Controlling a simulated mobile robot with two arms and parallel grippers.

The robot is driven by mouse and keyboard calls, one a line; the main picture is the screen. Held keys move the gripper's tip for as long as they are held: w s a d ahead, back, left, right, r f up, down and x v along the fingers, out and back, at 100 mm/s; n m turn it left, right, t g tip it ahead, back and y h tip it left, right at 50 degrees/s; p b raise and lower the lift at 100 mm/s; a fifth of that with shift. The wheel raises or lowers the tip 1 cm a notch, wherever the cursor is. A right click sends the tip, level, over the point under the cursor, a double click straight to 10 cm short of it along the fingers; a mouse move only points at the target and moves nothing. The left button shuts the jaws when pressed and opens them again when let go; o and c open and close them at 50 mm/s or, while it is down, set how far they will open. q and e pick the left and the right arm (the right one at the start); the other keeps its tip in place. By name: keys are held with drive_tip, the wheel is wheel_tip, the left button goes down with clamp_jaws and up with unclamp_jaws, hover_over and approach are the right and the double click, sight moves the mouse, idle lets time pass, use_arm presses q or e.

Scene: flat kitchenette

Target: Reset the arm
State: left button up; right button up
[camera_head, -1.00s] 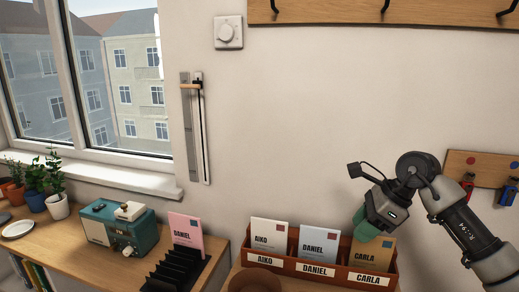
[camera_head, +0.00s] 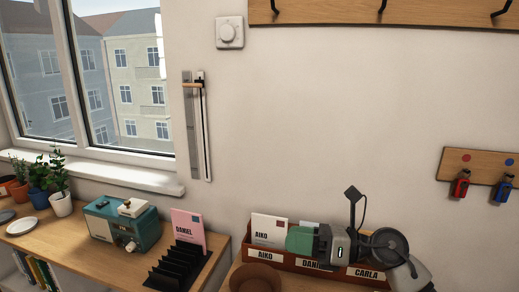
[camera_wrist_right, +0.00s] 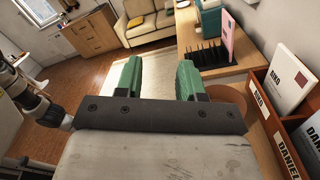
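My right gripper (camera_head: 292,240) is low in front of the letter sorter (camera_head: 289,263) in the head view, with its green fingers pointing left. In the right wrist view its two green fingers (camera_wrist_right: 157,78) stand apart with nothing between them. The sorter has name labels; a white AIKO letter (camera_head: 268,228) stands in its left slot. My right arm and gripper hide most of the middle and right slots. In the right wrist view the AIKO letter (camera_wrist_right: 289,80) is to the right of the fingers. My left gripper is not in view.
A black rack (camera_head: 178,266) holds a pink DANIEL letter (camera_head: 187,229). A teal radio (camera_head: 120,227) and potted plants (camera_head: 59,193) stand farther left. A brown round bowl (camera_head: 255,278) sits just left of my gripper. A key board (camera_head: 478,166) hangs on the right wall.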

drive_tip(key=s+d+f+n+t+h, duration=0.3)
drive_tip(key=d+f+n+t+h, duration=0.5)
drive_tip(key=n, duration=0.9)
drive_tip(key=s+d+f+n+t+h, duration=0.45)
drive_tip(key=n+h, duration=0.55)
drive_tip(key=n, duration=0.7)
drive_tip(key=s+f+m+g, duration=0.3)
drive_tip(key=s+f+g, duration=0.45)
drive_tip(key=s, duration=0.35)
drive_tip(key=s+f+m+g, duration=0.4)
drive_tip(key=s+f+g, duration=0.3)
drive_tip(key=s, duration=0.4)
wheel_tip(320, 180, down, 29)
drive_tip(key=s, duration=0.1)
drive_tip(key=s+d+f, duration=0.1)
drive_tip(key=s+f, duration=0.6)
drive_tip(key=s+d+f+g, duration=0.1)
drive_tip(key=s+d+f, duration=0.1)
drive_tip(key=s+f, duration=0.4)
drive_tip(key=shift+s+d+f+n, duration=0.25)
drive_tip(key=shift+s+f+n, duration=0.15)
drive_tip(key=shift+s, duration=0.85)
